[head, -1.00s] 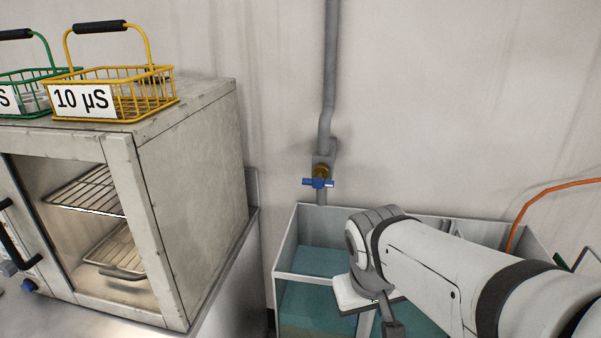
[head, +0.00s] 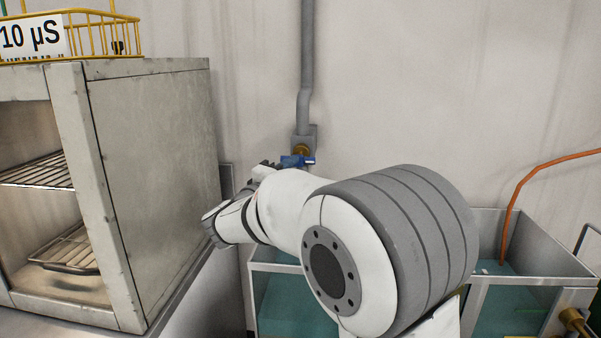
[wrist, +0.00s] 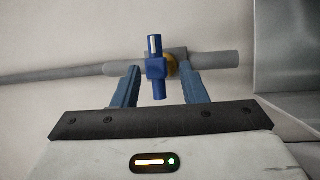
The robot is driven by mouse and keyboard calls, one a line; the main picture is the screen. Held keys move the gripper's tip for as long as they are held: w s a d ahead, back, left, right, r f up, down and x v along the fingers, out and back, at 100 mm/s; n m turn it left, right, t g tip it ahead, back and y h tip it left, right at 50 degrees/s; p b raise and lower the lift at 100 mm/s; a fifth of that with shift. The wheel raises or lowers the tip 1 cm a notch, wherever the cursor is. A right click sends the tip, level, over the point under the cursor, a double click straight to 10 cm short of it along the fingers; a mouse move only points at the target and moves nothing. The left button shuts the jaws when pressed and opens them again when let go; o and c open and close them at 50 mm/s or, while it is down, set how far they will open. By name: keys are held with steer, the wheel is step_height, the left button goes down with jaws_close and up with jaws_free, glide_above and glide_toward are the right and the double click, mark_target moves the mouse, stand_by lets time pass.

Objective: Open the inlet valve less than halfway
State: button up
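The inlet valve has a blue handle (head: 297,161) on a brass body (head: 301,149), set in the grey wall pipe above the tank. In the wrist view the blue handle (wrist: 156,68) lies between the two fingers of my gripper (wrist: 155,85), with a gap on each side. The fingers are apart and hold nothing. The handle runs crosswise to the pipe there. In the head view my arm hides most of the gripper and the lower part of the valve; whether the fingers touch the handle is not visible there.
A water tank (head: 491,213) stands below the valve, with an orange hose (head: 524,184) hanging into it. A metal oven cabinet (head: 155,170) stands close on the left, with a yellow basket (head: 92,40) on top. A brass fitting (head: 574,318) is at lower right.

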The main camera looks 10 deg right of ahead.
steer(key=w+a+x, duration=0.1)
steer(key=x, duration=0.6)
steer(key=shift+w+r, duration=0.2)
steer(key=shift+r, duration=0.2)
steer(key=shift+d, duration=0.1)
jaws_close()
